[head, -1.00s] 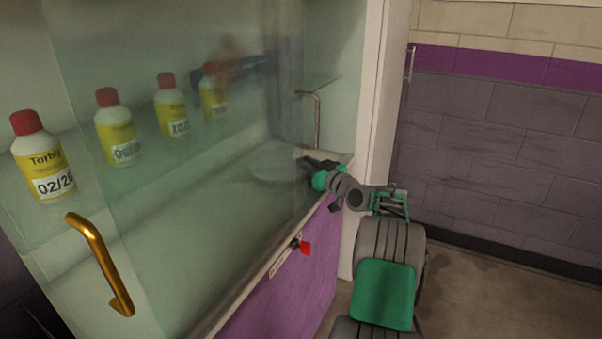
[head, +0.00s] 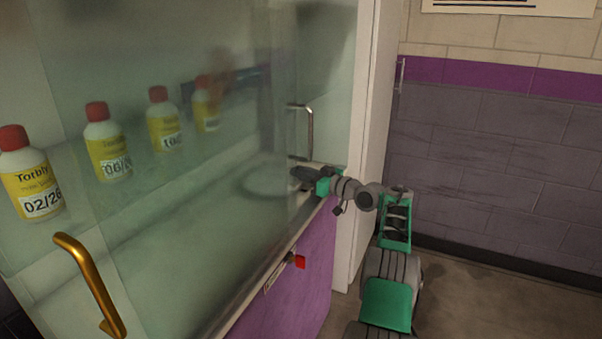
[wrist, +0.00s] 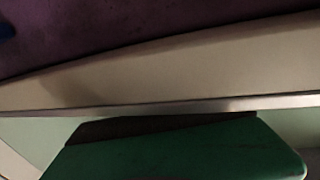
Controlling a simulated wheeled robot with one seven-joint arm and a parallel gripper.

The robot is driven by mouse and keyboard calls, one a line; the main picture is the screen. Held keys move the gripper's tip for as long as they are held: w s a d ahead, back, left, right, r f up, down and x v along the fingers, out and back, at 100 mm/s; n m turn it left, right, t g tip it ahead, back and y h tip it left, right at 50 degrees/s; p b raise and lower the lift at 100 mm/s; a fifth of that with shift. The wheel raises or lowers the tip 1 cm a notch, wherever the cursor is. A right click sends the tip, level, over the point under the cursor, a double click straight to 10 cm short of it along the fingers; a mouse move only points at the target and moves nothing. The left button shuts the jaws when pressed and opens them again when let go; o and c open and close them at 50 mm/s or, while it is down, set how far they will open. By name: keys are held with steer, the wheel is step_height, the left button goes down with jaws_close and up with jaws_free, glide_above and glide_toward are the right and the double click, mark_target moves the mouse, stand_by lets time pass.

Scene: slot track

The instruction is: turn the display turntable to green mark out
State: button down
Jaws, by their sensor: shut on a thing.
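The display turntable (head: 262,187) is a pale round disc low inside the glass cabinet, seen blurred through the glass. My gripper (head: 297,174) reaches in from the right past the glass edge, its dark fingers at the right side of the disc. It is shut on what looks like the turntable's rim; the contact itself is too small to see. In the wrist view, a green part of my gripper (wrist: 175,155) lies along the bottom, under a pale band with a metallic edge. I see no green mark on the disc.
A glass pane with a brass handle (head: 90,285) covers the cabinet's left. A grey handle (head: 310,128) stands just behind my gripper. Several red-capped bottles (head: 108,145) stand on the shelf. A red piece (head: 300,261) sticks out of the purple front. Floor at right is clear.

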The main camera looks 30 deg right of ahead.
steer(key=shift+r, duration=0.15)
steer(key=c, duration=1.3)
jaws_free()
steer(key=shift+c, duration=0.2)
steer(key=shift+s, duration=0.1)
steer(key=v, duration=0.7)
steer(key=shift+s+d+p, duration=0.1)
steer(key=shift+s+p, duration=0.2)
steer(key=shift+c, duration=0.2)
